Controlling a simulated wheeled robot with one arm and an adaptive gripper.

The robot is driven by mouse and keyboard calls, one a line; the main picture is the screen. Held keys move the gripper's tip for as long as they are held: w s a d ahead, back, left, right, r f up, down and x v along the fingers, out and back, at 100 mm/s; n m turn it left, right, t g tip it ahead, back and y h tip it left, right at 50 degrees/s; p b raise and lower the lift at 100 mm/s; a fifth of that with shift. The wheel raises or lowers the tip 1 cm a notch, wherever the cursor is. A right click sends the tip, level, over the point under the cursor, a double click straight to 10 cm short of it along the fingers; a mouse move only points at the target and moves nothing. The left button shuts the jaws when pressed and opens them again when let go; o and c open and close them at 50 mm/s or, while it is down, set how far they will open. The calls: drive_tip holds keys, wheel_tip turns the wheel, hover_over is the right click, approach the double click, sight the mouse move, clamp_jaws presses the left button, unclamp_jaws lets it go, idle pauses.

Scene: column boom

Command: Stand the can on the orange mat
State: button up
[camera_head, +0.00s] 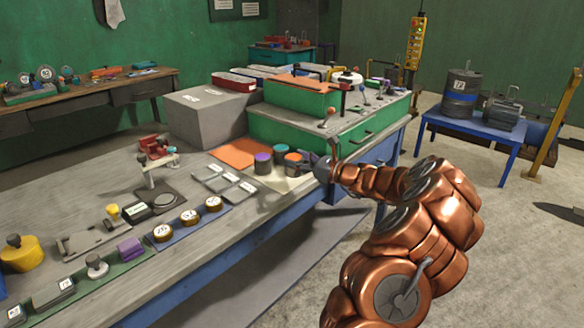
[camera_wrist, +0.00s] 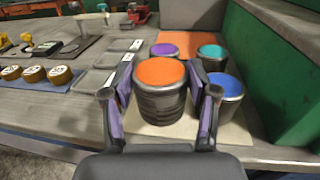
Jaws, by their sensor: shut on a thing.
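A dark grey can with an orange top (camera_wrist: 160,98) is between the two fingers of my gripper (camera_wrist: 160,105) in the wrist view. The fingers are shut on its sides and it is upright. It is over the pale mat (camera_wrist: 187,129); I cannot tell whether its base touches. The orange mat (camera_head: 235,152) lies flat on the bench behind and left of the cans in the head view. It also shows beyond them in the wrist view (camera_wrist: 180,42). In the head view my gripper (camera_head: 306,166) partly hides the can.
Cans with purple (camera_head: 262,164), teal (camera_head: 280,153) and blue (camera_wrist: 226,90) tops stand close around the held can. A green box (camera_head: 290,128) borders the mats at the right. A grey block (camera_head: 205,112) stands behind the orange mat. Grey plates (camera_head: 222,181) lie left.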

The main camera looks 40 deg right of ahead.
drive_tip(key=shift+x, duration=1.15)
drive_tip(key=shift+d+f, duration=0.1)
drive_tip(key=shift+f, duration=0.8)
drive_tip(key=shift+d+f, duration=0.15)
drive_tip(key=shift+f, duration=0.8)
drive_tip(key=shift+f, duration=0.15)
drive_tip(key=o, duration=1.1)
drive_tip(key=shift+o, duration=0.2)
drive_tip(key=v, duration=1.2)
drive_tip(key=shift+b, duration=0.3)
drive_tip(key=shift+a, duration=0.15)
